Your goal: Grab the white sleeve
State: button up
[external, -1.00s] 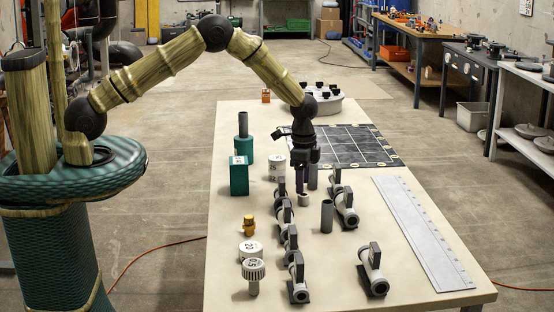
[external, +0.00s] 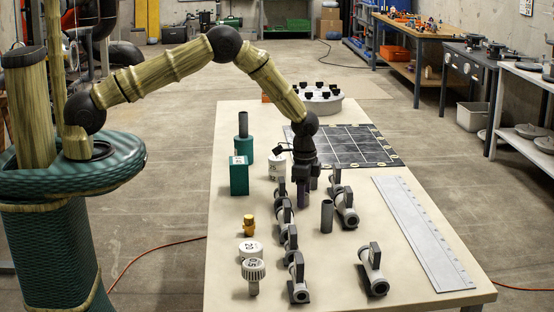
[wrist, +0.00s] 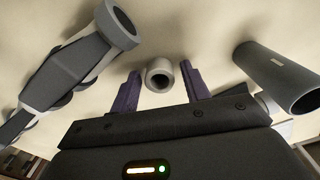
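The white sleeve (wrist: 160,63) is a short, pale, hollow cylinder. In the wrist view it stands on the tabletop between the two purple fingers of my gripper (wrist: 159,72), with a gap on each side. In the external view my gripper (external: 303,204) points down over the middle of the table, among the grey fittings. There it hides most or all of the sleeve. The fingers are apart and hold nothing.
A dark grey tube (external: 327,217) stands close on the right; a tube (wrist: 282,75) also shows right in the wrist view. Several grey pipe fittings (external: 298,281) stand around. A black gridded mat (external: 345,147) and a long grey ruler (external: 423,232) lie beyond and right.

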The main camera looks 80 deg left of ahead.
jog(key=c, duration=0.7)
notch_tip(320, 180, up, 10)
jog(key=shift+b, duration=0.95)
